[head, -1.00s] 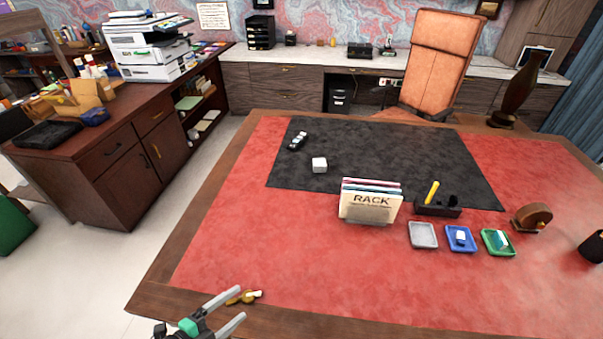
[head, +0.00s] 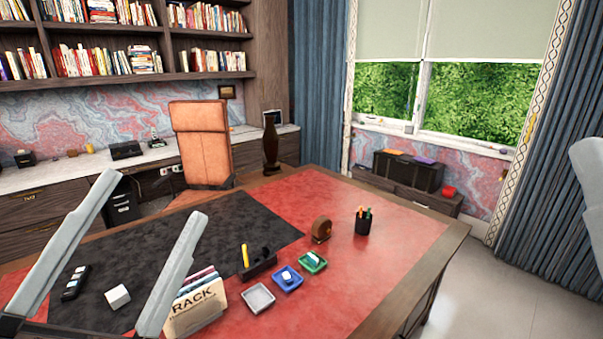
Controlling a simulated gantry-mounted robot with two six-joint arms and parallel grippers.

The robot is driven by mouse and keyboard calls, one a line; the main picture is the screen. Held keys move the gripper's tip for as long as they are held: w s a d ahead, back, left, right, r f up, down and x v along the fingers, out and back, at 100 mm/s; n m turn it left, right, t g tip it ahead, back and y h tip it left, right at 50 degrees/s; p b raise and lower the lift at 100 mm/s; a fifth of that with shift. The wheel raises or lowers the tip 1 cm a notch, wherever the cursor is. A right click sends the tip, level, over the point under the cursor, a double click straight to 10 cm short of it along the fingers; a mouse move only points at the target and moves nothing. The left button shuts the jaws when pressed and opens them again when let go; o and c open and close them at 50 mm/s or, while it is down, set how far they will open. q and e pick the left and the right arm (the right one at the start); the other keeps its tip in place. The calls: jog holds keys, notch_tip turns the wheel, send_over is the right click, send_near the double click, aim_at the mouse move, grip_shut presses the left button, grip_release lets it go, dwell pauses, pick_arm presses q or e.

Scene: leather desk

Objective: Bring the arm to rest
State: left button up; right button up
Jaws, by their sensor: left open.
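My left gripper (head: 152,199) is large and close to the camera at the lower left of the head view. Its two long grey fingers stand well apart, with nothing between them. It appears raised over the red and black leather desk (head: 395,215). The fingers partly cover the black desk mat (head: 215,235) and the edge of the rack of folders (head: 198,308). My right gripper does not show.
A white block (head: 117,297) and a dark remote-like object (head: 75,283) lie on the mat. The desk's right end is clear.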

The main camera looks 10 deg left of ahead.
pick_arm(q)
jog(key=a+r+n+t+y+p, duration=0.1)
jog(key=r+n+p, duration=0.4)
jog(key=r+p, duration=0.6)
jog(key=s+a+r+n+t+y+p, duration=0.1)
jog(key=r+n+p, duration=0.4)
jog(key=r+p, duration=0.6)
jog(key=s+a+r+n+y+p, duration=0.1)
jog(key=r+n+y+p, duration=0.2)
jog(key=r+p, duration=0.9)
notch_tip(320, 180, up, 6)
jog(key=shift+s+a+f+n+t+y, duration=0.1)
jog(key=shift+s+a+n+t+y, duration=0.2)
jog(key=shift+n, duration=0.9)
jog(key=shift+w+d, duration=0.1)
